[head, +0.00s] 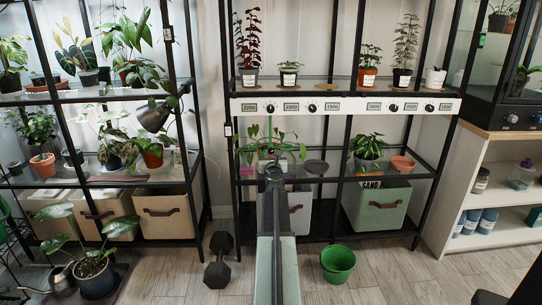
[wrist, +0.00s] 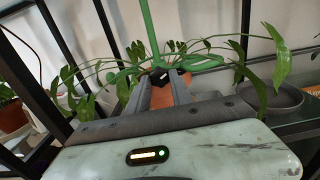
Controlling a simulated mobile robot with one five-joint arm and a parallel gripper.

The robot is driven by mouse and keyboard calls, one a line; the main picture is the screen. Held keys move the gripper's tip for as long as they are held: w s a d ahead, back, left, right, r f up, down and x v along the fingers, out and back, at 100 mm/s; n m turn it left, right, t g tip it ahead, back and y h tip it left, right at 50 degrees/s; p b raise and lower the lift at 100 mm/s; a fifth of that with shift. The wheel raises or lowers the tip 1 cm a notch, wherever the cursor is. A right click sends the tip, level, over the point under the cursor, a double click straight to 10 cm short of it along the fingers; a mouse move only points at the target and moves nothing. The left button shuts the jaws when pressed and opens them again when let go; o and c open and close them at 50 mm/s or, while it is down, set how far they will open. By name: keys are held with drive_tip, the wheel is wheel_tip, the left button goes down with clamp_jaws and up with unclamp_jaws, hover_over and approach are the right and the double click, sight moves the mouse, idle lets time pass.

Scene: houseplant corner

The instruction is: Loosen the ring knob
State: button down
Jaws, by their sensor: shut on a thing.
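The black ring knob (wrist: 159,76) sits between the fingertips of my gripper (wrist: 162,82) in the wrist view, with a small pale mark on its face. My gripper is shut on it. A green support ring (wrist: 205,62) and a green upright stake (wrist: 148,30) meet at the knob. Trailing leafy stems (wrist: 262,92) spread to both sides. In the head view my gripper (head: 273,168) reaches the plant on the middle shelf, and the knob is too small to tell. An orange-brown surface, likely the pot (wrist: 160,97), shows between the fingers, mostly hidden.
A grey dish (wrist: 271,97) stands right of the plant in the wrist view. Black rack posts (wrist: 247,30) rise close on both sides. In the head view, a potted plant (head: 368,148) stands further right, and a dumbbell (head: 218,262) and a green bucket (head: 338,264) are on the floor.

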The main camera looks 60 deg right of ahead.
drive_tip(key=shift+d+n, duration=0.15)
drive_tip(key=shift+n, duration=0.15)
